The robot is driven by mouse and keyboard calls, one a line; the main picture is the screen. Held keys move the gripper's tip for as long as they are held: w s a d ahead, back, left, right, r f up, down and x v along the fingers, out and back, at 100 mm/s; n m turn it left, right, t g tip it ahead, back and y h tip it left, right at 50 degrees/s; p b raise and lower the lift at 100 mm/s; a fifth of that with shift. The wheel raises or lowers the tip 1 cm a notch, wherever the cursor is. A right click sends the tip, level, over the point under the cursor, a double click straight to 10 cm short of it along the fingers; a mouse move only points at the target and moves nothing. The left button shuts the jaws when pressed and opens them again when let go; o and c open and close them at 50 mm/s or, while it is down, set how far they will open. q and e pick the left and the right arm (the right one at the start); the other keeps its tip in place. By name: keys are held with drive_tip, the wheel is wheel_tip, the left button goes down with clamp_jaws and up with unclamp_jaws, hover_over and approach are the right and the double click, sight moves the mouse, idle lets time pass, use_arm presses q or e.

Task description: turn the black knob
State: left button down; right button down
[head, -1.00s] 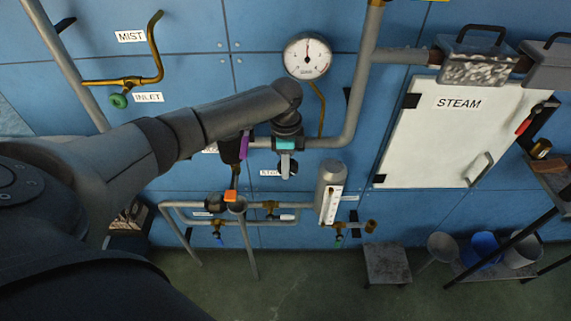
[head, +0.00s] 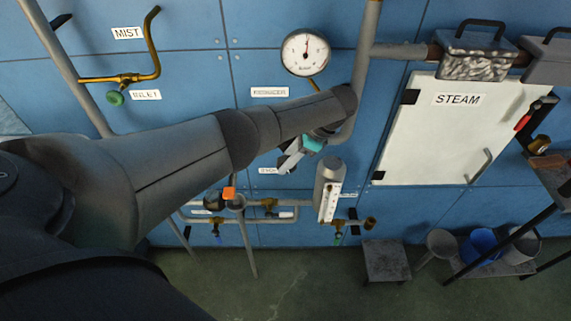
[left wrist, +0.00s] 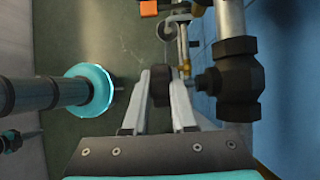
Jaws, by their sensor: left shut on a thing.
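The black knob (left wrist: 160,85) sits between the two fingers of my left gripper in the left wrist view. The gripper (left wrist: 158,100) is shut on it, with one pale finger on each side. A dark valve body (left wrist: 236,80) on a grey pipe is just to the right of the knob. In the head view my left gripper (head: 284,168) shows below the wrist, tilted toward the lower left, in front of the blue wall. The knob cannot be made out there, and my forearm covers part of the piping. My right gripper is not seen.
A round gauge (head: 306,53) is above the forearm. A white STEAM door (head: 455,130) is to the right. A grey cylinder with a scale (head: 329,190) stands close to the right of the gripper. Lower pipes carry an orange piece (head: 230,193). A stool (head: 386,262) stands on the floor.

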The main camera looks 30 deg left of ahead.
use_arm(q)
drive_tip(key=shift+d+g+y+b, duration=0.1)
drive_tip(key=shift+g+y+b, duration=0.2)
drive_tip(key=shift+y+b, duration=0.1)
drive_tip(key=c, duration=0.7)
unclamp_jaws()
drive_tip(key=shift+r, duration=0.1)
drive_tip(key=v, duration=1.5)
